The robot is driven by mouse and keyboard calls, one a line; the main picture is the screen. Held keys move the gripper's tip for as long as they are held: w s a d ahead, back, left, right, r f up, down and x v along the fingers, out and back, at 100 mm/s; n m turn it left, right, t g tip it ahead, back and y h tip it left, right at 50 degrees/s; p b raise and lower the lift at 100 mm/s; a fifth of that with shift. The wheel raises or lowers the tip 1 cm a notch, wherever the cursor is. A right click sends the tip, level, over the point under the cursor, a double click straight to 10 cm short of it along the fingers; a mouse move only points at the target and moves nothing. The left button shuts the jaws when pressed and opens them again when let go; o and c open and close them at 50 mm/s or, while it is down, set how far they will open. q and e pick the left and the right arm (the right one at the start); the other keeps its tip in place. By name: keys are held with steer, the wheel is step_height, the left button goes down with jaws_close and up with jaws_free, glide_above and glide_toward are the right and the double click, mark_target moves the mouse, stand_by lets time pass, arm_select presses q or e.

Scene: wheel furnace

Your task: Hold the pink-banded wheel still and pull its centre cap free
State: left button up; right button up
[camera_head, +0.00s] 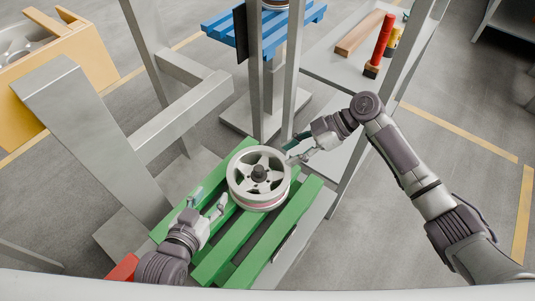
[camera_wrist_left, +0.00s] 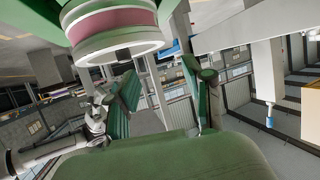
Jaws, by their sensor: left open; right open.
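The pale silver wheel (camera_head: 239,188) lies flat on green slats (camera_head: 222,259), its spoked face up. A pink band (camera_head: 262,208) shows low on its near side, and also in the left wrist view (camera_wrist_left: 112,26). The dark centre cap (camera_head: 259,172) sits in the hub. My left gripper (camera_head: 209,203) is open and empty, left of the wheel and a little apart from it. My right gripper (camera_head: 292,151) is open at the wheel's far right edge; whether it touches the rim I cannot tell. It holds nothing visible.
Grey metal posts and a beam (camera_head: 185,113) stand left of and behind the slats. A blue slatted rack (camera_head: 227,28) is at the back. A grey table (camera_head: 335,68) at the back right bears a red cylinder (camera_head: 382,42) and a wooden block (camera_head: 360,33). Space above the wheel is clear.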

mark_target(231, 167)
arm_select(q)
steer(key=x, duration=1.4)
steer(key=shift+r, duration=0.1)
steer(key=shift+c, duration=0.3)
jaws_close()
